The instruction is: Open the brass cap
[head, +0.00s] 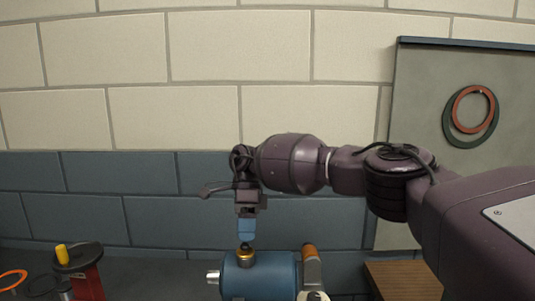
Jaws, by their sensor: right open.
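The brass cap (246,257) sits on top of a blue cylindrical casing (265,280) at the bottom middle of the head view. My right gripper (246,238) points straight down just over the cap, with its blue fingertips at or very near the cap's top. The gripper is open. It is seen edge-on, so I cannot tell whether the fingers touch the cap or stand around its top. The casing's lower part is cut off by the picture's edge. My left gripper is not in view.
A silver stub (213,277) sticks out of the casing's left side. A tool with an orange handle (309,251) is at its right. A red stand (87,282) with a yellow piece (62,253) is at the lower left, near an orange ring (12,279). A wooden block (403,279) is at the right.

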